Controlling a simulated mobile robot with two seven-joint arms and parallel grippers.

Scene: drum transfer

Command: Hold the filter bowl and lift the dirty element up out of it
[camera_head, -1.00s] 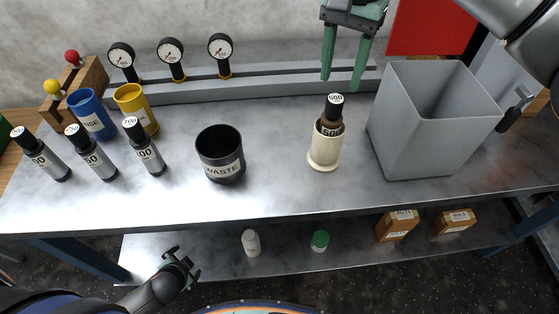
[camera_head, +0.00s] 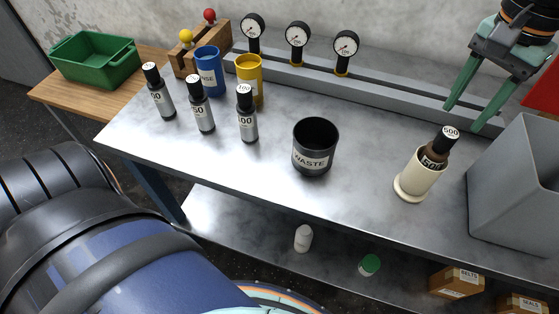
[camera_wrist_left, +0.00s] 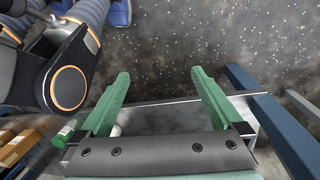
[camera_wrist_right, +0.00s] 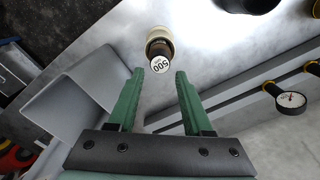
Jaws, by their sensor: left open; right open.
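The cream filter bowl (camera_head: 418,177) stands upright on the metal bench, right of the black WASTE pot. The dirty element (camera_head: 436,156), brown with a black cap labelled 500, sits in it with its top sticking out. My right gripper (camera_head: 464,117) is open and empty, above and behind the bowl. In the right wrist view, the element's cap (camera_wrist_right: 160,64) and the bowl (camera_wrist_right: 158,34) show just beyond the open fingertips (camera_wrist_right: 159,72). My left gripper is outside the head view; in the left wrist view it (camera_wrist_left: 160,72) is open and empty, with floor and a metal surface beyond.
The WASTE pot (camera_head: 314,148) stands left of the bowl, a grey bin (camera_head: 520,190) right. Clean labelled elements (camera_head: 247,120), blue (camera_head: 207,72) and yellow (camera_head: 249,78) cups stand at left. Gauges (camera_head: 297,36) line the back. A green crate (camera_head: 95,58) is on the side table.

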